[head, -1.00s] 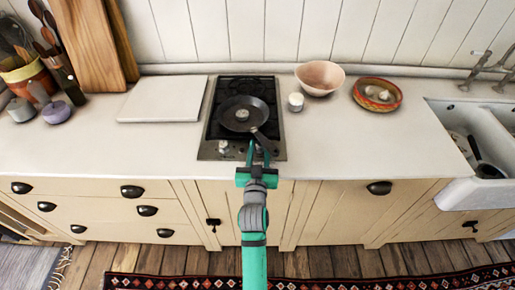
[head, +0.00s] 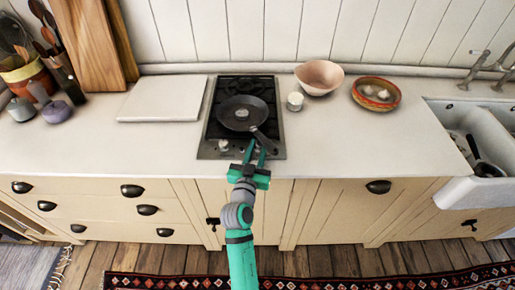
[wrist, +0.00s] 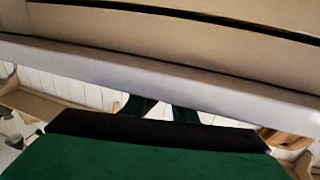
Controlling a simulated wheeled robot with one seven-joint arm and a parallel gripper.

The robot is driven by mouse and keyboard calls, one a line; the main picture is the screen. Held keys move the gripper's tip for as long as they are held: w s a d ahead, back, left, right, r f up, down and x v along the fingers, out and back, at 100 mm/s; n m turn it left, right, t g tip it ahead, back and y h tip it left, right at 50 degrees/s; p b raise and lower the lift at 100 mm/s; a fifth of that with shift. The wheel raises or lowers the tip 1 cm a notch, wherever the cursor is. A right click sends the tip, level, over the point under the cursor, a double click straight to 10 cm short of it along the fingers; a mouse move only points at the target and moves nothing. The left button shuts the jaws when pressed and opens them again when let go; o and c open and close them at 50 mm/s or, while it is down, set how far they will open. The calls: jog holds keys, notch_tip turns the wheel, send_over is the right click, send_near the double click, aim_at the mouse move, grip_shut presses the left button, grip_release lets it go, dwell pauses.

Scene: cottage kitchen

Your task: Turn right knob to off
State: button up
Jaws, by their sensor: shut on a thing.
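The small cooktop (head: 209,152) is set into the counter, with its knobs along the front edge. The left knob (head: 224,146) shows clear of my gripper. My gripper (head: 257,150) is at the right part of the front edge, shut on the right knob, which its fingers and the pan handle mostly hide. The knob's setting cannot be read. In the wrist view my gripper's fingers (wrist: 160,110) show partly behind a pale edge, and no knob is visible.
A black frying pan (head: 240,108) sits on the cooktop, its handle reaching toward my gripper. A white jar (head: 295,102), pink bowl (head: 320,78) and patterned bowl (head: 376,98) stand to the right. A white board (head: 163,100) lies left. The front counter is clear on both sides.

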jog(key=shift+a+f+m+g+h, duration=0.15)
jog(key=shift+m+g+h, duration=0.15)
jog(key=shift+m+h, duration=0.35)
jog(key=shift+w+h, duration=0.1)
jog(key=shift+h, duration=0.15)
jog(key=shift+a, duration=0.2)
jog(key=o, duration=1)
jog(key=shift+o, duration=0.2)
jog(key=shift+d, duration=0.2)
jog(key=shift+d, duration=0.1)
jog(key=v, duration=1.1)
